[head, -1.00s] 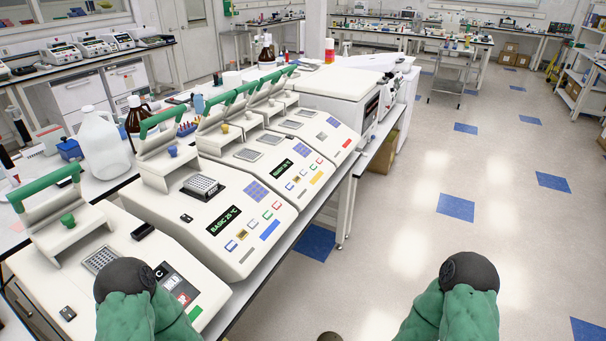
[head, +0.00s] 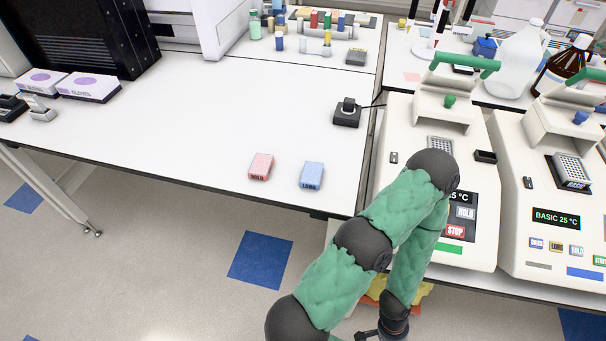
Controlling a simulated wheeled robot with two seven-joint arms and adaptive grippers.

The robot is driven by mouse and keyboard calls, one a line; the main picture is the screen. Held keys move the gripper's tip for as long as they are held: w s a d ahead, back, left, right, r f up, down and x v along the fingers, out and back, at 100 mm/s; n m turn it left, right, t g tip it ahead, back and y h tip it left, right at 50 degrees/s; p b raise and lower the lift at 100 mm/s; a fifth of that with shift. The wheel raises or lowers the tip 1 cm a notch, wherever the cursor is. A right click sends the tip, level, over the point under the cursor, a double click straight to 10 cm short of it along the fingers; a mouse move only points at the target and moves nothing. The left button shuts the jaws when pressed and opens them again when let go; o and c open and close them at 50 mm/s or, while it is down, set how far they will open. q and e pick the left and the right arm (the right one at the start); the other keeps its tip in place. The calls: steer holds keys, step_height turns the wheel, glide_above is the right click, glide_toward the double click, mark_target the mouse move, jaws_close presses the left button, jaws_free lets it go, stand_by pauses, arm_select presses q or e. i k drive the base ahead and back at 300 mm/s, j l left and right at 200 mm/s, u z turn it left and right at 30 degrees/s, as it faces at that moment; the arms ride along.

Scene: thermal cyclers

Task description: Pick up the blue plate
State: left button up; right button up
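The blue plate (head: 312,175) is a small light-blue block with wells, lying on the white bench near its front edge. A similar pink-red plate (head: 260,166) lies just to its left, with a small gap between them. Nothing touches the blue plate. My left arm, in green sleeves, is to the right of the blue plate, in front of a thermal cycler. My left gripper (head: 372,332) is low at the bottom edge, below bench level and partly cut off, so its opening is unclear. My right gripper is out of view.
A thermal cycler (head: 394,212) with a green-handled lid stands to the right, beside another cycler (head: 521,222). A small black device (head: 347,114) sits behind the plates. Glove boxes (head: 87,86) are at the left. The bench (head: 215,122) between is clear.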

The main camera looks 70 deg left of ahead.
mark_target(312, 173)
steer(key=u, duration=2.3)
steer(key=j, duration=0.5)
steer(key=i+j, duration=0.15)
steer(key=j, duration=0.35)
